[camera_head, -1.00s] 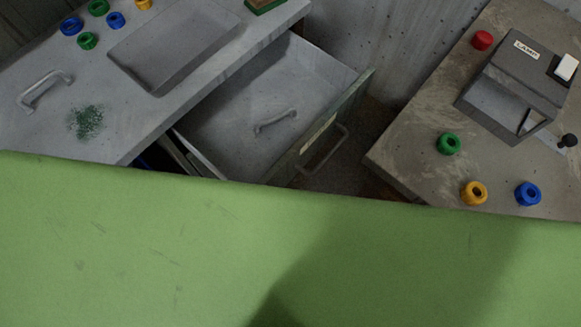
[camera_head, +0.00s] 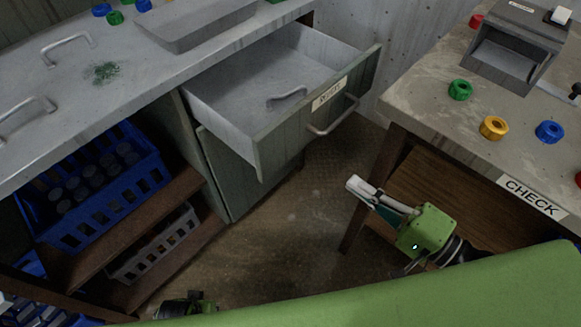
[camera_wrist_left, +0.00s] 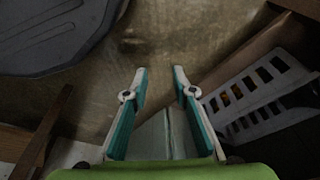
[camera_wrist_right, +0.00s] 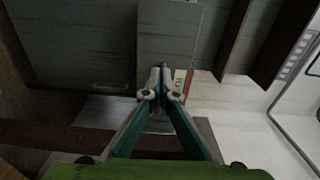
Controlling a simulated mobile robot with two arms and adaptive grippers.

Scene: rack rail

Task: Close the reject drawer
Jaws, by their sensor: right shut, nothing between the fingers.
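The reject drawer (camera_head: 262,137) is pulled well out of the grey-green cabinet below the left worktop in the head view. Its front carries a white label (camera_head: 330,92) and a bar handle (camera_head: 335,118). A grey handle-shaped piece (camera_head: 286,96) lies inside. My right gripper (camera_head: 360,190) is shut and empty, in front of and below the drawer handle, apart from it. Its closed fingertips also show in the right wrist view (camera_wrist_right: 156,76). My left gripper (camera_wrist_left: 160,72) is open and empty in the left wrist view; only a dark, green-edged part shows at the head view's bottom.
The CHECK table (camera_head: 430,105) stands right of the drawer, with coloured rings and a grey device (camera_head: 510,50). Blue (camera_head: 92,190) and white (camera_head: 152,245) crates sit on shelves at left. Brown floor (camera_head: 285,225) is clear between cabinet and table.

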